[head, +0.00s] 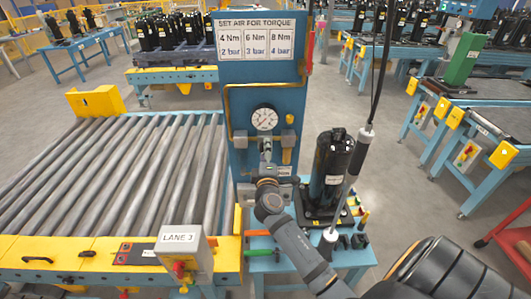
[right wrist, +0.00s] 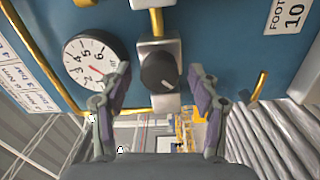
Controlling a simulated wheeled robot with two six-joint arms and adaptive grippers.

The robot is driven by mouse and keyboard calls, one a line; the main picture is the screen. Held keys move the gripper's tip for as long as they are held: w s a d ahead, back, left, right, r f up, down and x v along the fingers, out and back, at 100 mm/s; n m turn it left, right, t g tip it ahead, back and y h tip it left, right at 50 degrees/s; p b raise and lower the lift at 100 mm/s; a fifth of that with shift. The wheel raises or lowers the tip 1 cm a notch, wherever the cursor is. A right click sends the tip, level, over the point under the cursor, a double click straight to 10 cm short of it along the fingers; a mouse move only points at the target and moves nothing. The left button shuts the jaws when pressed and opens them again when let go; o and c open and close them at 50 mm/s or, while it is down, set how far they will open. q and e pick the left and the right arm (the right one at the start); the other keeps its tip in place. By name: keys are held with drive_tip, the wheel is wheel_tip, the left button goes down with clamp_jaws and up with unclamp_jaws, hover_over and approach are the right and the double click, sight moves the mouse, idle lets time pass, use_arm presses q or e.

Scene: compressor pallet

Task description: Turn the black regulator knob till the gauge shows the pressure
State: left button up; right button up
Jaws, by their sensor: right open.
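The black regulator knob (right wrist: 159,70), with a pale pointer line, sits on a grey regulator body on the blue panel. My right gripper (right wrist: 158,82) is open, one finger on each side of the knob, with visible gaps; contact does not show. The round white gauge (right wrist: 95,60) is left of the knob, partly behind a finger, and its exact reading is hard to make out. In the head view the gauge (head: 264,119) is above my right gripper (head: 266,168), which hides the knob. My left gripper is not in view.
A sign (head: 256,43) pairs 4, 6 and 8 Nm with 2, 3 and 4 bar. Brass pipes (head: 228,110) frame the panel. A black compressor (head: 331,170) and a hanging tool (head: 350,170) stand close right. A roller conveyor (head: 120,170) lies left.

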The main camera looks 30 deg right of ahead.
drive_tip(key=v, duration=0.7)
drive_tip(key=shift+s+a, duration=0.1)
drive_tip(key=shift+f, duration=0.1)
